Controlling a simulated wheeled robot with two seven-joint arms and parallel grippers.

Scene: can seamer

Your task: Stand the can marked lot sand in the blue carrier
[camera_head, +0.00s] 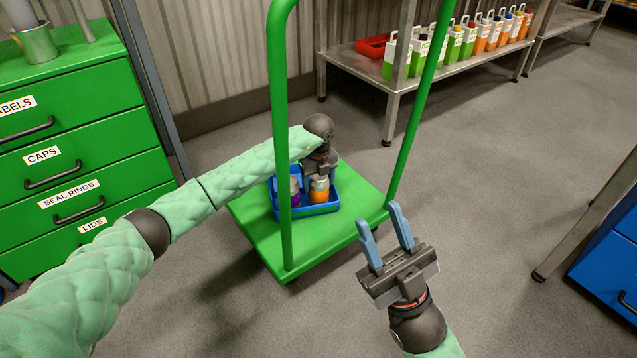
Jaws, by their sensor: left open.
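The blue carrier (325,208) sits on the deck of a green cart in the head view. Two cans stand in it: one with an orange label (319,190) and a silver one with some purple (293,197), partly hidden behind the cart's upright. No lot marking is readable on either can. My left gripper (319,175) is directly above the orange-labelled can, with its jaws open. Its fingers are mostly hidden by its own body, and I cannot tell whether they touch the can. My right gripper (380,217) is open and empty, in front of the cart's right side.
The green cart (345,226) has a tall handle frame (281,110) close to my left arm. A metal shelf (480,62) behind holds several coloured bottles and a red tray (374,46). Green drawers (70,120) stand left and a blue cabinet (610,255) right. Floor between is clear.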

